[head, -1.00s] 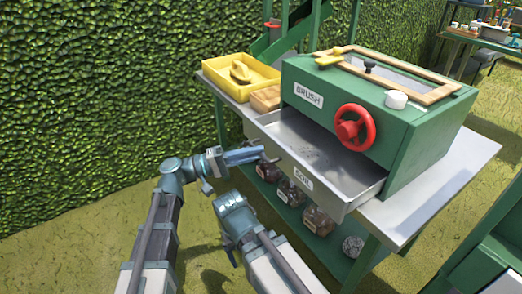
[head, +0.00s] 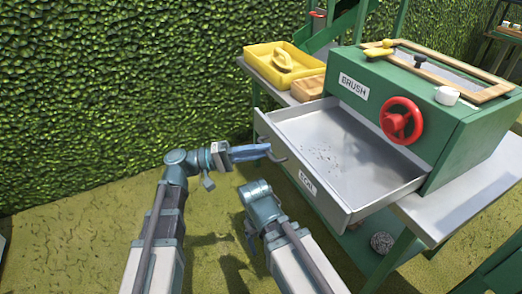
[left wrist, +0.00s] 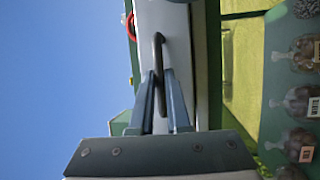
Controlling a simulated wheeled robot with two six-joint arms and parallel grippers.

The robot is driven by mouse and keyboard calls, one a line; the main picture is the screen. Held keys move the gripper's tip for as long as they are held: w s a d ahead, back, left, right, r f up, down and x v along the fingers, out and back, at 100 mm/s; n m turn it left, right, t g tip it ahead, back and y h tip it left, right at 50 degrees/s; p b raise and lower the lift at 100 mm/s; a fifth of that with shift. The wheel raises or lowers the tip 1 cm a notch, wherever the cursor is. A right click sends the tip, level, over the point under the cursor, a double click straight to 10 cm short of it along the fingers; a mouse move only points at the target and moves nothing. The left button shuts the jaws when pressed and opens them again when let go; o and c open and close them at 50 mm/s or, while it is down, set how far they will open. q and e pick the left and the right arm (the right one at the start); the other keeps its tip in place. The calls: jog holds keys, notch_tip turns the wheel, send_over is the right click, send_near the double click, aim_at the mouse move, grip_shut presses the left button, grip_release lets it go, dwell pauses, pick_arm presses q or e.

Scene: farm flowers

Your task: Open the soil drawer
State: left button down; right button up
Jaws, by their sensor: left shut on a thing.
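The soil drawer (head: 308,186) is a grey metal tray, labelled SOIL on its front, pulled far out of the green cabinet (head: 455,135). Its inside is open to view, with a few dark specks on the floor. My left gripper (head: 268,150) is shut on the dark drawer handle (head: 280,157) at the drawer's front. In the left wrist view the two fingers (left wrist: 160,100) close around the handle (left wrist: 158,55), with the drawer front (left wrist: 178,40) behind. My right gripper (head: 252,236) hangs low beside the left arm, empty; its fingers are too unclear to judge.
The cabinet has a BRUSH label and a red wheel (head: 401,121). A yellow tray (head: 262,72) and wooden box (head: 308,89) stand beside it on the table (head: 470,197). Bagged items (left wrist: 300,100) sit below. Grass in front is clear; a hedge stands behind.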

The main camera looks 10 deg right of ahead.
pick_arm(q)
jog(key=c, duration=0.9)
grip_release()
jog(key=a, duration=0.4)
jog(key=a+f+b, duration=0.1)
jog(key=a, duration=0.4)
jog(key=a+f+b, duration=0.1)
jog(key=a, duration=0.3)
jog(key=shift+w+a+f, duration=0.15)
jog(key=shift+w+a, duration=0.15)
jog(key=shift+w, duration=0.05)
